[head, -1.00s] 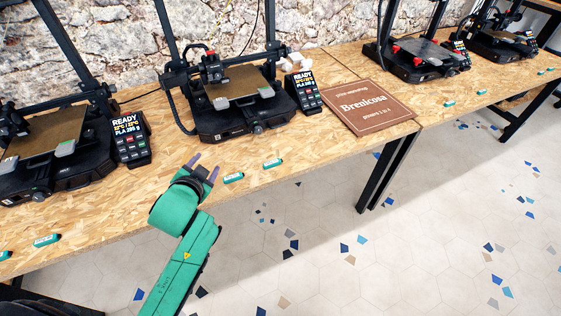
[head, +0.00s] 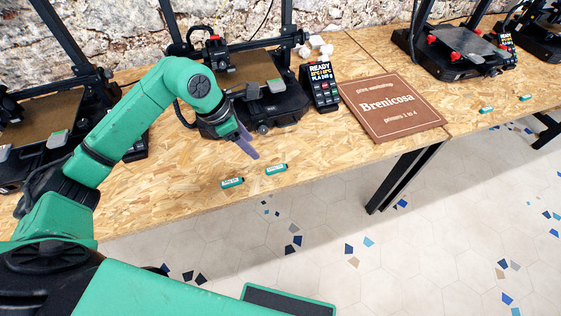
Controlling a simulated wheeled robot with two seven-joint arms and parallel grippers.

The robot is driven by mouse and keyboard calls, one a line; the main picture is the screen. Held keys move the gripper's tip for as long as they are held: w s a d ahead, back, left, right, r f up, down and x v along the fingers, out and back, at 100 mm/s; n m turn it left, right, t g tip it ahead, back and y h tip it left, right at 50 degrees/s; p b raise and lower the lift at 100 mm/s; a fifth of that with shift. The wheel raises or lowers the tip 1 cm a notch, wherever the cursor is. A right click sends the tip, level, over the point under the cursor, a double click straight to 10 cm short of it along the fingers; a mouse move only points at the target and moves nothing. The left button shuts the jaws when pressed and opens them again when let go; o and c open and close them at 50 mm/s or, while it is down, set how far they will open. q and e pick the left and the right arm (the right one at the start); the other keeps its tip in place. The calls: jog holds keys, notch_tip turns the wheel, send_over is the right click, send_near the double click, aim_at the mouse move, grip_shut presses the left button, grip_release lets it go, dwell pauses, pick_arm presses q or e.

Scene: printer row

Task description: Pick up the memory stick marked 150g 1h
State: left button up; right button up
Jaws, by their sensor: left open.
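Two small teal memory sticks with white labels lie on the wooden table near its front edge: a left one (head: 232,183) and a right one (head: 276,169). Their label text is too small to read, so I cannot tell which is marked 150g 1h. Two more similar sticks lie on the far right table, a nearer one (head: 487,110) and a farther one (head: 525,97). My left gripper (head: 248,147) has purple fingers pointing down. It is open and empty, behind the two near sticks and in front of the middle printer, apart from the sticks. My right gripper is out of view.
The middle printer (head: 262,110) stands just behind the gripper, with its control box (head: 322,88) at right. A brown Brenicosa sign (head: 390,105) lies right of that. Another printer (head: 455,52) stands farther right. The table front around the near sticks is clear.

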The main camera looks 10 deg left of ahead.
aim_at(274, 168)
pick_arm(q)
jog(key=p+x, duration=0.1)
jog(key=x, duration=0.3)
jog(key=p+x, duration=0.1)
jog(key=x, duration=0.3)
jog(key=d+p+x, duration=0.1)
jog(key=x, duration=0.3)
jog(key=shift+f, duration=0.35)
grip_shut()
